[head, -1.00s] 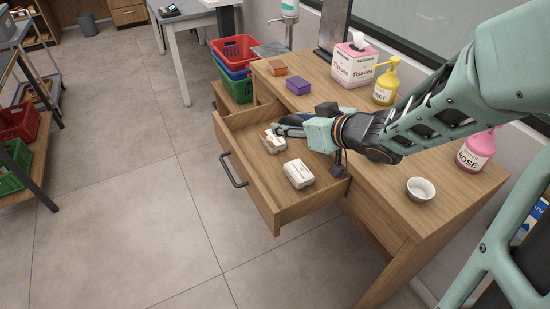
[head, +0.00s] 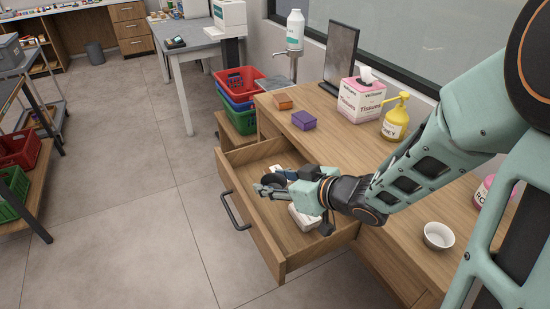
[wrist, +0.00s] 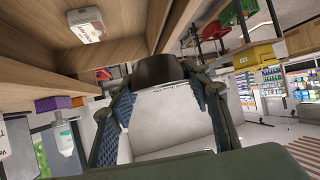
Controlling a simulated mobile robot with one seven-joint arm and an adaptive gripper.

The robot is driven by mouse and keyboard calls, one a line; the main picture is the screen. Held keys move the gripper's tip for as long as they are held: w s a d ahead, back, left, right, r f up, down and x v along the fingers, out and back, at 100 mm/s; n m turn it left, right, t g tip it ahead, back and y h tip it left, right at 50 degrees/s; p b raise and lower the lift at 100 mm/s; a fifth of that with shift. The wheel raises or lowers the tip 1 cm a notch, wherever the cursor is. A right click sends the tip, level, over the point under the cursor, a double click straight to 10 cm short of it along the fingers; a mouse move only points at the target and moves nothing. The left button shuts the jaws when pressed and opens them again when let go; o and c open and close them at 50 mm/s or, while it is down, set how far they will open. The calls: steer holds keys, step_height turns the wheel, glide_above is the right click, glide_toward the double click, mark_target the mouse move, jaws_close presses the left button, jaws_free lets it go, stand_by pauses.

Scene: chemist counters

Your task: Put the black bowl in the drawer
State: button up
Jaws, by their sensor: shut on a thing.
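The black bowl (head: 273,182) is between the fingers of my gripper (head: 268,190), inside the outline of the open drawer (head: 256,239). In the wrist view, the dark bowl (wrist: 160,68) shows side-on at the fingertips of my gripper (wrist: 158,85). I cannot tell whether the bowl touches the drawer floor. One white pack (head: 303,218) lies in the drawer, partly hidden by my gripper. Another pale pack (head: 286,173) shows just behind the bowl, mostly covered.
On the counter stand a purple box (head: 303,120), an orange box (head: 283,101), a tissue box (head: 361,99), a yellow pump bottle (head: 396,119) and a white bowl (head: 438,236). Stacked baskets (head: 240,80) stand beyond the drawer.

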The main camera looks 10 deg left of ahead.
steer(key=w+a+f, duration=0.1)
steer(key=w+f, duration=0.1)
steer(key=w, duration=0.1)
steer(key=w+a+f+b, duration=0.1)
steer(key=w+f, duration=0.2)
steer(key=w+a+f+b, duration=0.1)
steer(key=w+a+f, duration=0.1)
steer(key=w+f, duration=0.1)
steer(key=shift+w+a, duration=0.1)
steer(key=shift+w, duration=0.05)
steer(key=shift+w+f, duration=0.1)
steer(key=shift+f, duration=0.15)
step_height(320, 180, down, 3)
steer(key=shift+w+a+f+b, duration=0.15)
steer(key=shift+f+b, duration=0.05)
steer(key=shift+b, duration=0.35)
steer(key=shift+r, duration=0.1)
steer(key=shift+f+b, duration=0.55)
steer(key=shift+f, duration=0.1)
